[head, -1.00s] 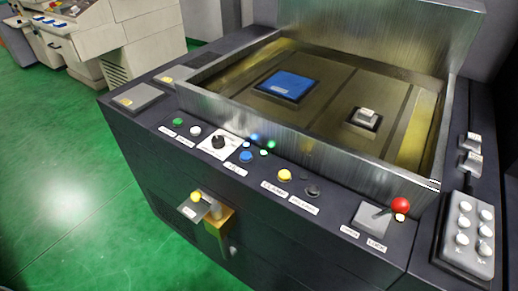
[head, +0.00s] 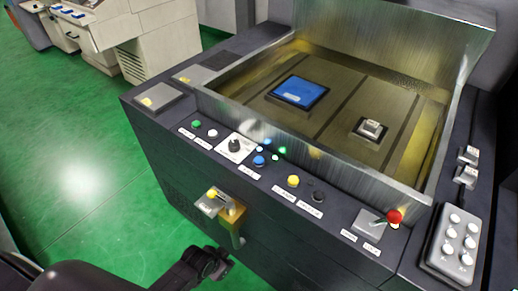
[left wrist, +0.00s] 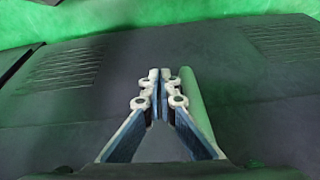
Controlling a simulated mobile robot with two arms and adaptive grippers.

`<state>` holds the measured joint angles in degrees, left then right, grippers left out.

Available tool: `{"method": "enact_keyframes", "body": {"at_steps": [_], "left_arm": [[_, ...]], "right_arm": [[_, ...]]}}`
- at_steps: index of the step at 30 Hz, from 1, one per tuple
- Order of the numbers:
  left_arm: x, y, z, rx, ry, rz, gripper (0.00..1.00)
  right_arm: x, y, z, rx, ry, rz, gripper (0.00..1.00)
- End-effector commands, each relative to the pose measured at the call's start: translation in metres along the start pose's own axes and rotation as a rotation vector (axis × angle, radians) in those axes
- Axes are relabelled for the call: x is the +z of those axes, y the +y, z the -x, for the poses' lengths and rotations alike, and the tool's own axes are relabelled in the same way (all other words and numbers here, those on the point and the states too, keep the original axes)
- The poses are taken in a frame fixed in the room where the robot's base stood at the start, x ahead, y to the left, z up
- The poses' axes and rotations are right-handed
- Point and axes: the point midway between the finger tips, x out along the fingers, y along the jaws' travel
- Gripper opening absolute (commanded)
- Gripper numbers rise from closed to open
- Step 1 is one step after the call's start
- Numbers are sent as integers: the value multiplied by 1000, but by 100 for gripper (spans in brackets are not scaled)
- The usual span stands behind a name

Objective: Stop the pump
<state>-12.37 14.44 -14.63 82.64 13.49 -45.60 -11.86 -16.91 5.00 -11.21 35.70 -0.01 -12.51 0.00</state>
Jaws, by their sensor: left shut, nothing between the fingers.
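The machine's front ledge carries a green button (head: 196,123) and a white button (head: 212,133) at its left end, above small labels I cannot read. To their right are a black knob (head: 235,146) on a white plate and a blue button (head: 258,161). My left gripper (head: 217,258) is low in front of the machine's dark front face, below the ledge and apart from the buttons. In the left wrist view its fingers (left wrist: 161,92) are shut and empty, with a dark vented panel (left wrist: 220,60) beyond them. My right gripper is not in view.
A brass valve (head: 232,212) with a yellow-tipped handle juts from the front face, just above my left gripper. A yellow button (head: 293,181), a black button (head: 318,196) and a red-ball lever (head: 394,216) sit farther right. The open metal tank (head: 300,155) stands behind the ledge.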

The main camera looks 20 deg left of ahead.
Motion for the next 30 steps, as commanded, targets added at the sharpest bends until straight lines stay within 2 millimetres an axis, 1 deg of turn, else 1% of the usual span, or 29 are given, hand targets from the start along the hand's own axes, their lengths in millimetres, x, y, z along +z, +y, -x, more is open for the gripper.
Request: {"method": "enact_keyframes", "body": {"at_steps": [1,2,3,5,6,8,9,11,12,15,16,17,18,20,23,26,27,30], "left_arm": [[-35,-5,31,7,35,-37,0],[-50,-5,44,15,51,-57,0],[-70,-5,62,23,72,-87,0],[-98,-3,90,37,103,-132,0],[-115,-1,110,48,123,-165,0],[-139,3,139,63,151,-216,0],[-153,7,158,73,168,-251,0],[-172,13,186,86,194,-305,0],[-182,18,205,96,210,-340,0],[-202,29,246,115,242,-427,0],[-208,32,257,121,252,-455,0],[-214,34,267,125,262,-485,0],[-224,35,279,130,280,-535,0],[-239,32,285,136,306,-612,0],[-263,22,294,139,349,-721,0],[-291,5,309,130,393,-837,0],[-302,-4,314,123,410,-880,0],[-327,-30,328,100,449,-963,0]], "right_arm": [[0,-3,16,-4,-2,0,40],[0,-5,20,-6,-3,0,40],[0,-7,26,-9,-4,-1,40],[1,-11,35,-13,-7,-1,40],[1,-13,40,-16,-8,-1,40],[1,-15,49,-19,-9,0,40],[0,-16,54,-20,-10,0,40],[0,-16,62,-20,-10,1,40],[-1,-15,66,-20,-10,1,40],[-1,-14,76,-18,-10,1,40],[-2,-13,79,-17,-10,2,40],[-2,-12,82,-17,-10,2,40],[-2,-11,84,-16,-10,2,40],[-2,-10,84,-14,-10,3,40],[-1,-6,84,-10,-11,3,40],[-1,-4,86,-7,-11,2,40],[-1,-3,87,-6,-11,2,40],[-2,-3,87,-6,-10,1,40]]}}
